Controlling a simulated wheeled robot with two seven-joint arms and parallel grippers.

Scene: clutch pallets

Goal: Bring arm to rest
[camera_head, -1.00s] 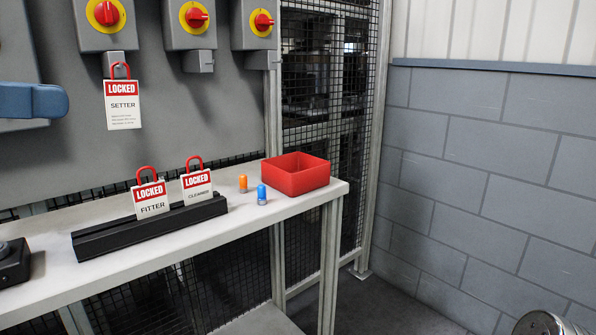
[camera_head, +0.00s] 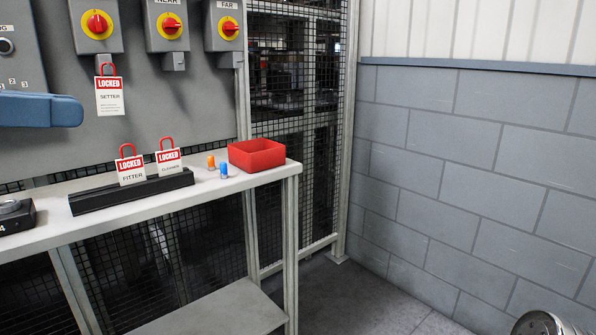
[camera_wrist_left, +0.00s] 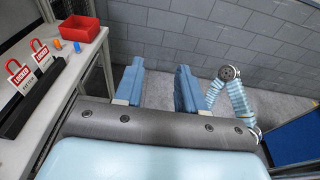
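My left gripper (camera_head: 72,111) shows side-on as a blue finger at the left edge of the head view, in front of the grey panel. In the left wrist view its two blue fingers (camera_wrist_left: 160,82) stand apart with nothing between them, to the right of the bench and clear of it. In the left wrist view a striped, jointed arm (camera_wrist_left: 238,98), mine, stands at the right. My right gripper cannot be made out.
The bench (camera_head: 62,233) bears a black rack (camera_head: 130,192) holding the FITTER (camera_head: 131,172) and second lock tags (camera_head: 168,160), orange (camera_head: 211,163) and blue pegs (camera_head: 224,170), and a red bin (camera_head: 257,155). The SETTER tag (camera_head: 110,95) hangs below a switch. Block wall (camera_head: 470,170) stands right.

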